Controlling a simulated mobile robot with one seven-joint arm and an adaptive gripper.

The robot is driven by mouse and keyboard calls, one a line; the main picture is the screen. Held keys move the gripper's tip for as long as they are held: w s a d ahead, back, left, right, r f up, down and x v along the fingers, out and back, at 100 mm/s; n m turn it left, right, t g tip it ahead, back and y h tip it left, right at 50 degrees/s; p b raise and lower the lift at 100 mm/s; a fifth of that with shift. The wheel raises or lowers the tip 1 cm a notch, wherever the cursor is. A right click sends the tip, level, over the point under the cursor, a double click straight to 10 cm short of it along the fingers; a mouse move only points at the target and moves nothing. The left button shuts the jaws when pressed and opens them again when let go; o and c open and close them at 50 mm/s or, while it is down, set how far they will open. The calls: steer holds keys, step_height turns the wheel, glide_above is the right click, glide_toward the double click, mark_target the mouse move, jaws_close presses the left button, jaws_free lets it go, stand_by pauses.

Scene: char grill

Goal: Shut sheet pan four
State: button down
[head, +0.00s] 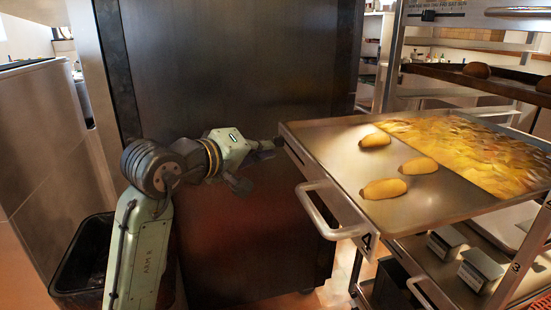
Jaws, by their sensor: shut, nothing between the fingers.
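Sheet pan four (420,200) is a flat metal pan pulled out from the rack toward the left. Its label plate (366,241) reads 4 and its curved handle (327,215) is on the front side. Several bread rolls (384,188) and a yellow baked layer (470,150) lie on the pan. My gripper (279,143) is shut and empty, its tip at the pan's far left corner. I cannot tell whether it touches the pan edge. It is above and behind the handle, apart from it.
A large dark metal cabinet (230,60) stands behind my arm. Lower rack levels hold metal blocks (480,268) and another handle (425,292). An upper shelf (475,80) holds rolls. A black bin (80,262) stands at the lower left.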

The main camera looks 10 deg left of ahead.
steer(key=s+a+f+n+t+y+b, duration=0.1)
steer(key=s+a+f+n+t, duration=0.15)
steer(key=a+n, duration=0.45)
steer(key=p, duration=0.2)
glide_toward(287, 136)
steer(key=w+a, duration=0.2)
steer(key=w, duration=0.1)
steer(key=shift+n+t, duration=0.4)
steer(key=shift+t, duration=0.05)
steer(key=shift+w+d+f, duration=0.15)
steer(key=shift+w+d, duration=0.1)
steer(key=shift+d, duration=0.4)
steer(key=shift+w+d+f, duration=0.2)
steer(key=shift+w+d, duration=0.05)
steer(key=shift+d, duration=0.4)
steer(key=shift+w+d+f, duration=0.15)
steer(key=shift+w+d, duration=0.1)
steer(key=shift+d, duration=0.4)
